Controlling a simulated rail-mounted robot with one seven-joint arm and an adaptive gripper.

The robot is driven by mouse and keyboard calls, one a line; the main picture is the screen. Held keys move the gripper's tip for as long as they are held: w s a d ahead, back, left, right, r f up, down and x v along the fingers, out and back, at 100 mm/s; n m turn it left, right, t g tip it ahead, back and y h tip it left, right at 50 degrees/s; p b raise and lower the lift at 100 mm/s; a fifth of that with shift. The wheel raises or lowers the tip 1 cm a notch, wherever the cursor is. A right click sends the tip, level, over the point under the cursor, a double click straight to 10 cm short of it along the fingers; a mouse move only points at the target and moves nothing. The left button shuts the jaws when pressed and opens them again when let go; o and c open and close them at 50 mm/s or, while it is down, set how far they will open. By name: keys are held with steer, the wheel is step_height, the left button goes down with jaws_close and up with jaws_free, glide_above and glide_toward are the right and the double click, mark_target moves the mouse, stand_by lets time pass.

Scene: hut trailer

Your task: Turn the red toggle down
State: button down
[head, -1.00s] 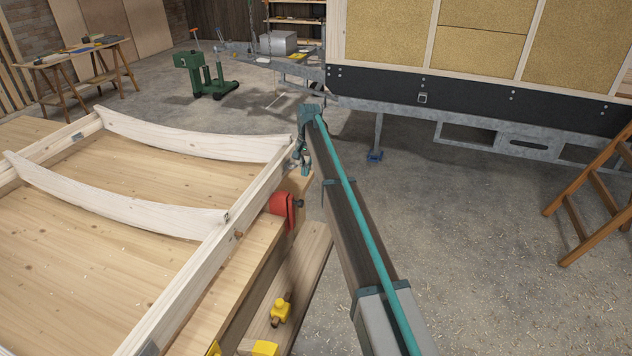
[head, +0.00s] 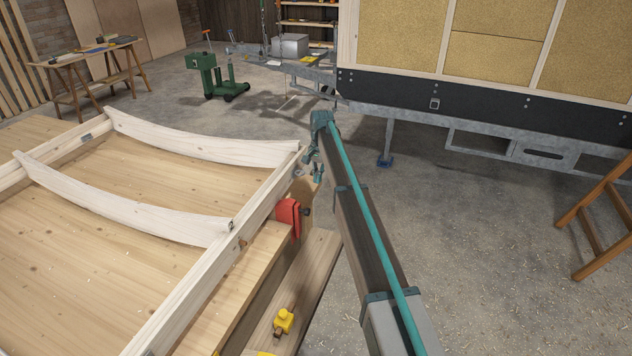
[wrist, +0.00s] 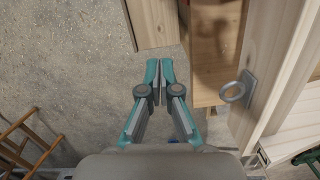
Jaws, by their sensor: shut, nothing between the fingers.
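The red toggle (head: 288,216) is on the right side of the wooden bench, below the pale timber frame. It shows as a rounded red piece with a dark pin or knob at its right; its exact tilt is hard to tell. My gripper (head: 318,172) is beyond and a little right of it in the head view, apart from it and small in the picture. In the wrist view my gripper (wrist: 159,72) is shut, with its teal fingertips together and nothing between them. I cannot make out the toggle clearly in the wrist view.
A yellow toggle (head: 284,320) sits nearer on the bench's side plank. A metal ring (wrist: 238,92) sticks out from the timber frame (wrist: 273,75), right of my fingers. Concrete floor is open to the right, with a wooden ladder (head: 600,220) farther off.

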steer(key=s+a+f+p, duration=0.2)
steer(key=s+f+p, duration=0.1)
steer(key=f, duration=0.5)
steer(key=shift+s+f, duration=0.4)
steer(key=shift+s, duration=0.25)
steer(key=shift+s, duration=0.1)
